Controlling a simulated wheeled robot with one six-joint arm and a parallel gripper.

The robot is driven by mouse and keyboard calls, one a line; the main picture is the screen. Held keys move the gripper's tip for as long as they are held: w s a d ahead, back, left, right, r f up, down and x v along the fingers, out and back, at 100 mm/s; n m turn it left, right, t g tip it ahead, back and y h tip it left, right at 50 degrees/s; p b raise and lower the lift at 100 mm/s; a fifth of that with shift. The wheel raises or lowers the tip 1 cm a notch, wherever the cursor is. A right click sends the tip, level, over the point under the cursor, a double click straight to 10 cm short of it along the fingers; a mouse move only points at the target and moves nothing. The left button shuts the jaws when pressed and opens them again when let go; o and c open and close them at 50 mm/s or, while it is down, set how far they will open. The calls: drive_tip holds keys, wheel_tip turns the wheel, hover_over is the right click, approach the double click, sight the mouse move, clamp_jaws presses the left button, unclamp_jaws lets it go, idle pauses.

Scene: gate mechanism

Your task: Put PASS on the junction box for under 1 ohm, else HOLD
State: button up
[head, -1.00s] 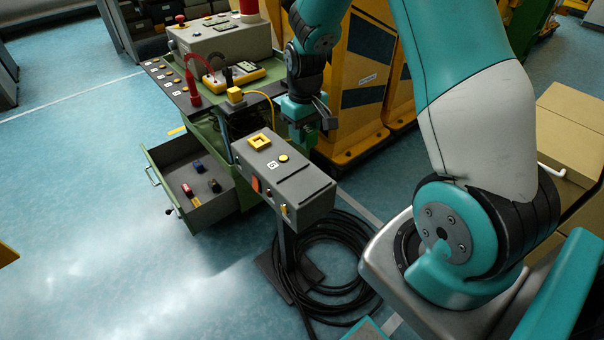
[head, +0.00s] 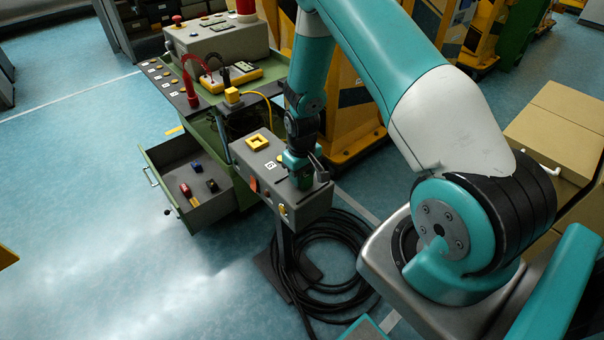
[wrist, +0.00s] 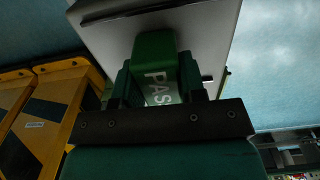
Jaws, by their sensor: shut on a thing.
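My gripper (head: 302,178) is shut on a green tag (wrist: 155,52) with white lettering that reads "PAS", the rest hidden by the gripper. In the wrist view the tag sits between the two fingers, with the grey junction box (wrist: 205,25) behind it. In the head view the grey junction box (head: 262,172) stands on a post, and my gripper is at its right end, over the top face. I cannot tell whether the tag touches the box. The yellow meter (head: 235,77) lies on the green cart; its reading is too small to make out.
An open drawer (head: 202,207) of the cart holds several small coloured pieces. A black cable coil (head: 345,262) lies on the floor around the post's foot. Yellow cabinets (head: 352,110) stand behind my arm.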

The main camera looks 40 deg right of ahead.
drive_tip(key=shift+f, duration=0.15)
drive_tip(key=o, duration=0.9)
wheel_tip(320, 180, up, 12)
drive_tip(key=b, duration=0.1)
drive_tip(key=s+a+r+n+y, duration=0.2)
drive_tip(key=s+a+r, duration=0.3)
drive_tip(key=a+r, duration=0.7)
drive_tip(key=s+a+r+n, duration=0.1)
drive_tip(key=s+a+r, duration=0.2)
drive_tip(key=s, duration=0.2)
drive_tip(key=s+a+r+n+y, duration=0.1)
drive_tip(key=s+a+r+n, duration=0.1)
drive_tip(key=s, duration=0.4)
drive_tip(key=s+a+r+n+y, duration=0.1)
drive_tip(key=s+a+r, duration=0.3)
drive_tip(key=s+a, duration=0.1)
drive_tip(key=shift+s+a+r+n, duration=0.25)
drive_tip(key=shift+s+n, duration=0.15)
drive_tip(key=shift+s, duration=0.25)
